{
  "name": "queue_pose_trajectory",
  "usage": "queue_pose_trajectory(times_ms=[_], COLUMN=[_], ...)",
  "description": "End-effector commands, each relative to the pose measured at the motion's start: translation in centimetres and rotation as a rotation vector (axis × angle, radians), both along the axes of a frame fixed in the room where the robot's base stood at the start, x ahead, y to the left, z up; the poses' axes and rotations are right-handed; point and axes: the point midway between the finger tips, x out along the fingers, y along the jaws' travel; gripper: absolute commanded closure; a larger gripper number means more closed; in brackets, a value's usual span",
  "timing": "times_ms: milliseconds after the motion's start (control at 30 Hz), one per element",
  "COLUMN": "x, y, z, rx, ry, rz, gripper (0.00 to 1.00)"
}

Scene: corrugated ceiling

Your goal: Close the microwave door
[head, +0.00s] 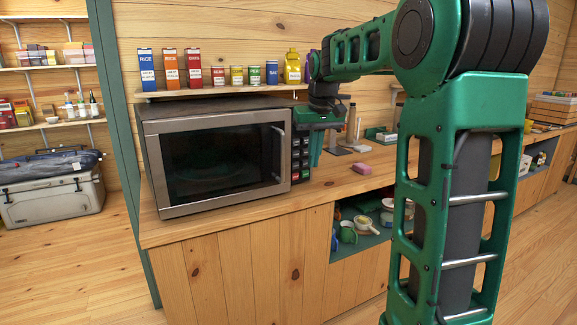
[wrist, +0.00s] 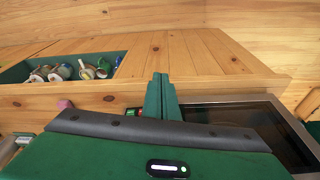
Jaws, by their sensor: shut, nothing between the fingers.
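The microwave (head: 215,160) stands on the wooden counter in the head view, with a silver frame and dark glass. Its door (head: 205,170) looks flush or nearly flush with the body; I cannot tell if a small gap is left. The door handle (head: 278,150) is at its right edge, beside the keypad (head: 300,158). My gripper (head: 314,160) points down just right of the keypad, shut and empty. In the wrist view the green fingers (wrist: 160,82) are together, beside the microwave's dark glass (wrist: 245,118). I cannot tell whether they touch the microwave.
A shelf (head: 220,90) with boxes, cans and a yellow bottle is above the microwave. A pink block (head: 362,169) lies on the counter (head: 330,175) to the right. An open cubby with dishes (head: 365,222) is below. A cooler (head: 55,200) stands on the floor at left.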

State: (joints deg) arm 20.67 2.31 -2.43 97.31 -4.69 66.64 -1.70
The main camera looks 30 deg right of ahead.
Motion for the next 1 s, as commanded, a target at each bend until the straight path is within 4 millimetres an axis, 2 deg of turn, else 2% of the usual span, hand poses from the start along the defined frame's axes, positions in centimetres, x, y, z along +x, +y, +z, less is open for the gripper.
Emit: queue_pose_trajectory(times_ms=[33, 200, 300, 500, 633, 733, 867, 1000], x=[-2.8, -11.4, -15.5, -21.0, -22.8, -22.4, -20.3, -16.6], y=[0.6, 2.3, 3.1, 4.5, 5.4, 6.0, 6.6, 7.5], z=[-0.8, -4.5, -6.8, -11.0, -14.0, -16.1, -17.9, -19.3], rx=[0.006, 0.028, 0.04, 0.053, 0.054, 0.051, 0.046, 0.042], ry=[0.015, 0.07, 0.095, 0.115, 0.097, 0.056, -0.02, -0.135], rz=[-0.023, -0.1, -0.13, -0.133, -0.086, -0.008, 0.104, 0.238], gripper=[1.0, 1.0, 1.0, 1.0, 1.0, 1.0, 1.0, 1.0])
